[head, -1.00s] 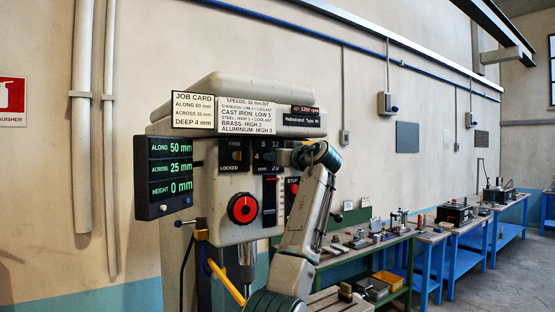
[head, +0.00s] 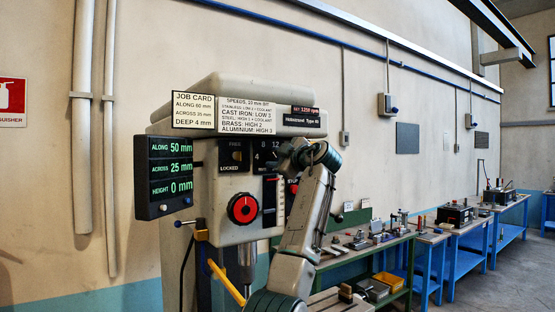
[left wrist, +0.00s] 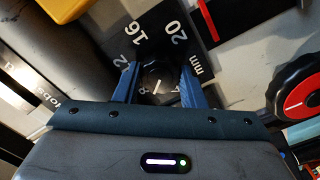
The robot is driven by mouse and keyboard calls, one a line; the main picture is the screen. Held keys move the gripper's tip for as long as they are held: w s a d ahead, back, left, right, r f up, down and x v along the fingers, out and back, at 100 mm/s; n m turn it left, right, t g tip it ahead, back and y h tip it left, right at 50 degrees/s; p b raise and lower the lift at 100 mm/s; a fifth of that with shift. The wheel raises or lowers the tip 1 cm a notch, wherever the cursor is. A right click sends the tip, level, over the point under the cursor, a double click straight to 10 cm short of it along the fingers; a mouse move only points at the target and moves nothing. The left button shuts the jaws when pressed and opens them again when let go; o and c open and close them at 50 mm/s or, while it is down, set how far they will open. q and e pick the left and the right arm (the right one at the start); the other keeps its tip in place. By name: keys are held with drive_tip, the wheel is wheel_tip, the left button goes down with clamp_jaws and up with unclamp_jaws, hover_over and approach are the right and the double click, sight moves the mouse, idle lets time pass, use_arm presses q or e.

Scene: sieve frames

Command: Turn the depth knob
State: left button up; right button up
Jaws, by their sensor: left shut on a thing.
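The depth knob (left wrist: 158,82) is a dark knob on a black dial plate marked in mm, with 12, 16 and 20 readable in the left wrist view. My left gripper (left wrist: 159,84) is shut on it, one blue finger on each side. In the head view my left gripper (head: 284,156) is at the dial plate (head: 260,146) on the drill head's front, and my wrist hides the knob and much of the scale. My right gripper is not in view.
A red-and-black round knob (head: 242,208) sits below left of the dial. A display (head: 171,177) reads along 50 mm, across 25 mm, height 0 mm. A job card (head: 193,109) says deep 4 mm. Yellow levers (head: 226,283) stick out lower down. Benches (head: 428,240) stand at right.

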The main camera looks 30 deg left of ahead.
use_arm(q)
drive_tip(key=n, duration=0.5)
drive_tip(key=shift+f+n, duration=0.15)
drive_tip(key=shift+n, duration=0.15)
drive_tip(key=n, duration=0.4)
drive_tip(key=shift+n, duration=0.3)
drive_tip(key=o, duration=1)
